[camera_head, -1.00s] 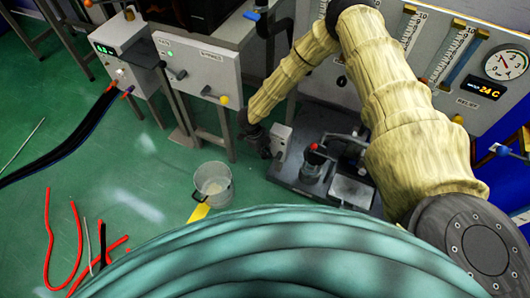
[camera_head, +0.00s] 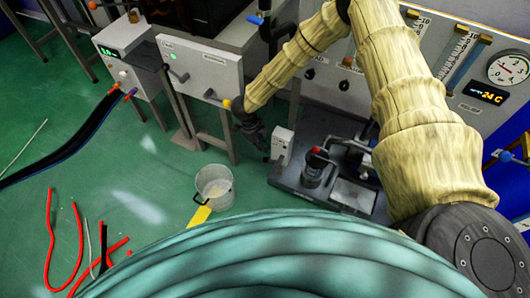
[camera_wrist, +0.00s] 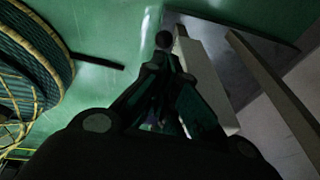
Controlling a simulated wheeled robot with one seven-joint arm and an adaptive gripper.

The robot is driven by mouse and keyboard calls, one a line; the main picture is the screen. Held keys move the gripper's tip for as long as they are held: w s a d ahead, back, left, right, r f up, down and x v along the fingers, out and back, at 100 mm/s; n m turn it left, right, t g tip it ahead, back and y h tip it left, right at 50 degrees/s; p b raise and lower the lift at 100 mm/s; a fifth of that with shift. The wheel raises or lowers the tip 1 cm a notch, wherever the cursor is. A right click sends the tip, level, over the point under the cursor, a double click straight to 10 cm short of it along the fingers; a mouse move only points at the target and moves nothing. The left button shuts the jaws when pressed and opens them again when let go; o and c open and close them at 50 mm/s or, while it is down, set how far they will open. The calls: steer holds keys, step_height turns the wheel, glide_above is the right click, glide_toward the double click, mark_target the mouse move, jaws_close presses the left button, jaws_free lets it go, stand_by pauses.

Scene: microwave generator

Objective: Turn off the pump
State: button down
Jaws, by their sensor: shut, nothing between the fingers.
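The pump (camera_head: 312,170) stands on a dark base plate in the head view, with a red-tipped part on top and pipes beside it. A small light grey switch box (camera_head: 282,143) stands at the left edge of the base. It seems to be the pale block (camera_wrist: 208,80) right of my fingers in the wrist view. My gripper (camera_head: 264,150) is shut and empty, pointing down just left of the box. In the wrist view, my gripper (camera_wrist: 163,42) has its fingertips together beside the block; I cannot tell whether they touch. The switch's position is too small to read.
A metal bucket (camera_head: 214,187) stands on the green floor left of the base. A white control box (camera_head: 200,75) with knobs is above left. A gauge panel (camera_head: 465,75) stands behind my arm. Red hoses (camera_head: 65,245) lie on the floor at lower left.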

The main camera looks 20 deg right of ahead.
steer(key=shift+v, duration=2.3)
steer(key=shift+f, duration=0.1)
